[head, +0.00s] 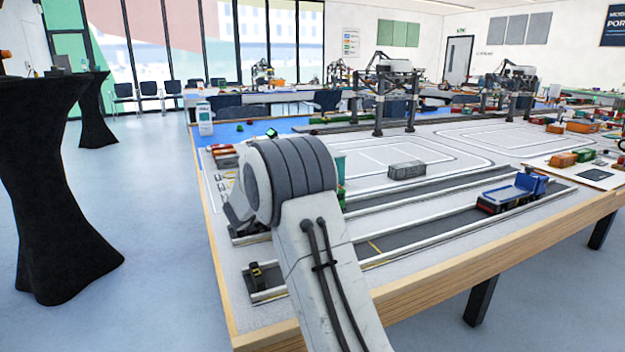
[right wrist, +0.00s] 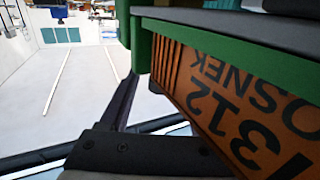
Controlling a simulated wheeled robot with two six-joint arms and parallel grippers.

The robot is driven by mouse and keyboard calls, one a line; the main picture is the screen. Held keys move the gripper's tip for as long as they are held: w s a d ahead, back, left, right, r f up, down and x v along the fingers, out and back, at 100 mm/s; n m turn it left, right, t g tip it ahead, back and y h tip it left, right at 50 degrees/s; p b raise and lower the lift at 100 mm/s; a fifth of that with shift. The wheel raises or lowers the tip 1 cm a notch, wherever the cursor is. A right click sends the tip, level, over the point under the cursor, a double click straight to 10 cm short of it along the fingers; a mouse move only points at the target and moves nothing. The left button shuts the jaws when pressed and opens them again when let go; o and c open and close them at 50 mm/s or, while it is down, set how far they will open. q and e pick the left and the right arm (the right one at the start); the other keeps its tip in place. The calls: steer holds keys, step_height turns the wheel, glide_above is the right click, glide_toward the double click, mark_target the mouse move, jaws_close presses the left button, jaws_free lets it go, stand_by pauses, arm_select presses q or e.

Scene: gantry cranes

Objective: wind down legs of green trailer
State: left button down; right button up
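The green trailer (right wrist: 143,50) is very close in the right wrist view. Its green frame runs along the upper right, with an orange container (right wrist: 235,100) with dark lettering against it. Its legs cannot be clearly made out. In the head view a small green part (head: 341,196) shows behind my right arm, which hides most of that spot; I cannot tell if it is the trailer. Dark parts of my right gripper (right wrist: 122,103) show beside the green frame. I cannot tell if they touch it or how far the fingers are apart. My left gripper is out of view.
A blue truck (head: 515,191) stands on the front dark lane of the table. A grey container (head: 407,170) lies behind the lanes. Gantry cranes (head: 394,95) stand farther back. A black strap-like piece (head: 257,274) sits at the front lane's left end. The front lane's middle is clear.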

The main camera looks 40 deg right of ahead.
steer(key=shift+r, duration=0.15)
steer(key=shift+a, duration=0.25)
steer(key=p+v, duration=0.2)
steer(key=v, duration=0.8)
